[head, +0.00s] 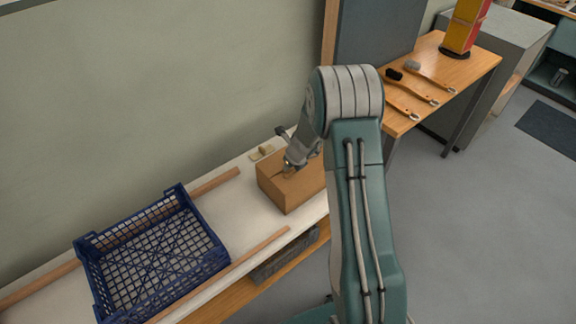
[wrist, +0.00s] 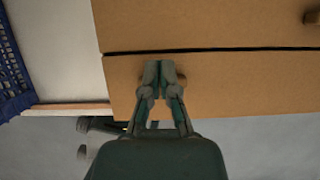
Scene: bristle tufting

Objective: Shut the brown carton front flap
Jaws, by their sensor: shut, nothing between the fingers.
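The brown carton (head: 288,190) sits on the white-topped bench in the head view, partly hidden behind my arm. In the wrist view the carton top (wrist: 210,25) fills the upper part. A dark gap runs across it, and the front flap (wrist: 240,85) lies below that gap, looking about level with the rest of the top. My gripper (wrist: 160,68) is shut and empty, with its fingertips over the flap close to the gap. I cannot tell whether the fingertips touch the flap. In the head view my gripper (head: 287,172) is at the carton top.
A blue crate (head: 185,195) stands on the bench left of the carton, between wooden rails (head: 262,245). A small pale object (head: 261,153) lies behind the carton. A wooden table (head: 455,62) with several brushes is at the back right. Grey floor (head: 470,220) is clear at right.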

